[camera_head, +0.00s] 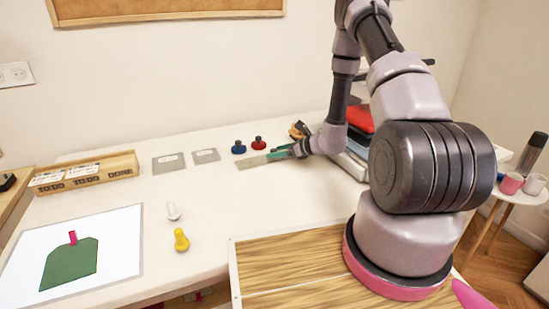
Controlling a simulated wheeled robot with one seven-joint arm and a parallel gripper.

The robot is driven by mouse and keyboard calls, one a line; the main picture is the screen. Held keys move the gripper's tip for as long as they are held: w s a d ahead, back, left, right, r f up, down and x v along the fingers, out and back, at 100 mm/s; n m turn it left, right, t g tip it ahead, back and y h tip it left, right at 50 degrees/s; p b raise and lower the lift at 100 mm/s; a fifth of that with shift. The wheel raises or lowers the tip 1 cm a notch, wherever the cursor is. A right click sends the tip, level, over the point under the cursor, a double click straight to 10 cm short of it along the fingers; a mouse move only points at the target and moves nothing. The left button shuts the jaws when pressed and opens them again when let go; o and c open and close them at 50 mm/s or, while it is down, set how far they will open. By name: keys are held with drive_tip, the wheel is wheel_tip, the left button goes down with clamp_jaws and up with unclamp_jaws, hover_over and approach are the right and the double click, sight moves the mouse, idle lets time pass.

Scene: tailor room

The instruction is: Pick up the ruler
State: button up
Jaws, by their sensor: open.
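The ruler (252,162) appears to be the thin greyish-beige strip lying flat on the white table, towards the back. Its right part runs under or behind my gripper (282,152). My gripper is at the end of my arm, low over the table, with dark and green parts at its tip. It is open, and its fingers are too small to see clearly. It is at the right end of the ruler. I cannot tell whether the fingers are around the ruler or above it.
A blue spool-like object (239,148) and a red one (258,143) stand just behind the ruler. Two grey squares (169,162) lie to the left. A yellow pin-like piece (181,240) lies nearer. Stacked fabrics (358,118) stand behind my arm.

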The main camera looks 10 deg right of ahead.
clamp_jaws()
